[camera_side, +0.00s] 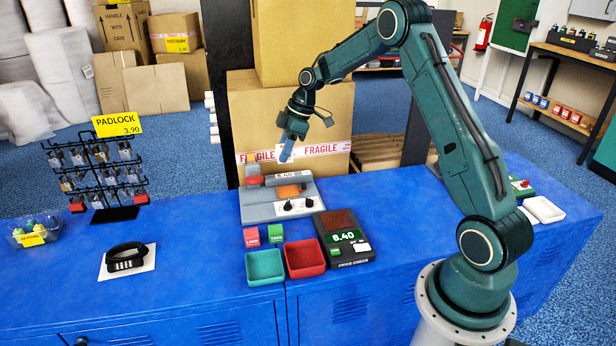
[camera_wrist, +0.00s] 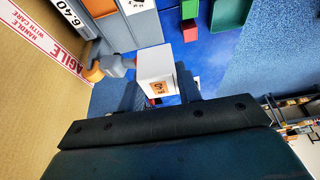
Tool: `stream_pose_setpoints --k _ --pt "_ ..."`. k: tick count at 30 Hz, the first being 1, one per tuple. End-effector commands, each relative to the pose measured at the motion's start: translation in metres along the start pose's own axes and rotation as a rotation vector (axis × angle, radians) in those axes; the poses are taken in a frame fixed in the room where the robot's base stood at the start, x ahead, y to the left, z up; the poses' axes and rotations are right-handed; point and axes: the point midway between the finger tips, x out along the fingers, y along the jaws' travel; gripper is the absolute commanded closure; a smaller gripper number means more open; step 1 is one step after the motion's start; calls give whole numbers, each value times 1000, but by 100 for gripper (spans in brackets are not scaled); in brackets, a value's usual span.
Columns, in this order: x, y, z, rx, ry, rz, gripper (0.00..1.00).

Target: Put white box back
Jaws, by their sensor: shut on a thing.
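My gripper (camera_side: 287,142) hangs above the back of the grey machine on the blue counter, in front of the large cardboard carton. It is shut on a small white box (camera_side: 286,152), which looks pale and narrow from the side. In the wrist view the white box (camera_wrist: 157,72) shows an orange printed label and sits just beyond the dark gripper body. The jaws' contact with it is mostly hidden there. The box is held in the air, apart from the counter.
The grey machine (camera_side: 260,211) has knobs and an orange patch. In front are a teal tray (camera_side: 265,280), a red tray (camera_side: 305,271), red and green blocks and a price-check unit (camera_side: 345,254). A padlock rack (camera_side: 103,180) stands left. The big carton (camera_side: 240,115) is close behind my gripper.

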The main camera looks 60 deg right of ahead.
Motion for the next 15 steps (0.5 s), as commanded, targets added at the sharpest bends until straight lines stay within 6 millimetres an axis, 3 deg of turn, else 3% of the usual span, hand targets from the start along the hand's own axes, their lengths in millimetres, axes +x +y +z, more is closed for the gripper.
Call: stream_pose_setpoints --k 9,15 --pt "3 -50 15 -6 0 -3 93" --pt "4 -71 24 -10 -1 -5 93"
